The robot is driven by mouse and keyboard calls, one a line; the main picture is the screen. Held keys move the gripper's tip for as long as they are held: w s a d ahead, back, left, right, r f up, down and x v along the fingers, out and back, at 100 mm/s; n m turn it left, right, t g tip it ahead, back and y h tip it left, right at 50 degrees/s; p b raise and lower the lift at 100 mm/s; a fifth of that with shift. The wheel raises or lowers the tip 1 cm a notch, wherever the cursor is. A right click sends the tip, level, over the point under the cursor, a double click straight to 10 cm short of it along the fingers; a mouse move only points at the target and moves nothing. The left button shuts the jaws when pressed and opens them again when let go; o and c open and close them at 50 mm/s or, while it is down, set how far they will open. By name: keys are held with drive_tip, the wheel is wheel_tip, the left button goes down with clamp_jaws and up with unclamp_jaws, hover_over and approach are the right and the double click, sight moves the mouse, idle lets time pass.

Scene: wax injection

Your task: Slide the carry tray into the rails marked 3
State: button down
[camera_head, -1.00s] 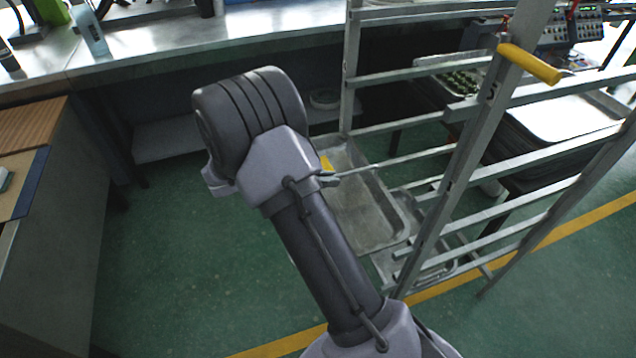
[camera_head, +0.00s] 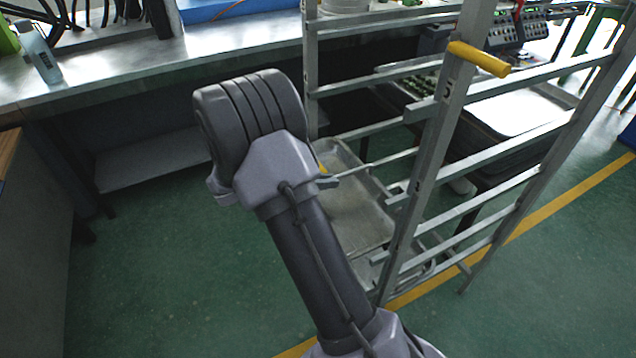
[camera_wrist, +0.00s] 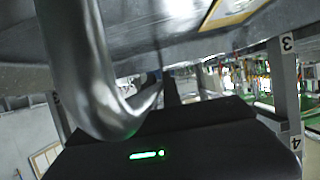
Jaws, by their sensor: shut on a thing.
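The carry tray (camera_wrist: 150,30) fills the top of the wrist view as grey metal with a yellow-edged label. A thick curved metal handle (camera_wrist: 95,70) comes down in front of it. My gripper (camera_wrist: 168,92) is shut on the tray, close under it. Its fingertips are largely hidden, and my arm hides the grip in the head view. The wrist view shows the rack's post (camera_wrist: 288,90) at right with marks 3 and 4.
A shallow grey tray (camera_head: 352,215) shows low behind my arm, inside the rack's outline; I cannot tell if it is the held one. A yellow handle (camera_head: 480,58) juts from the rack's post. A bench (camera_head: 230,42) runs behind. Green floor left of my arm is clear.

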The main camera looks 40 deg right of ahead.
drive_tip(key=s+d, duration=0.2)
drive_tip(key=d, duration=0.9)
drive_tip(key=s+d, duration=0.3)
drive_tip(key=d, duration=0.7)
drive_tip(key=shift+d, duration=0.4)
idle(0.5)
drive_tip(key=shift+s, duration=0.1)
drive_tip(key=c, duration=1.4)
unclamp_jaws()
drive_tip(key=shift+c, duration=0.2)
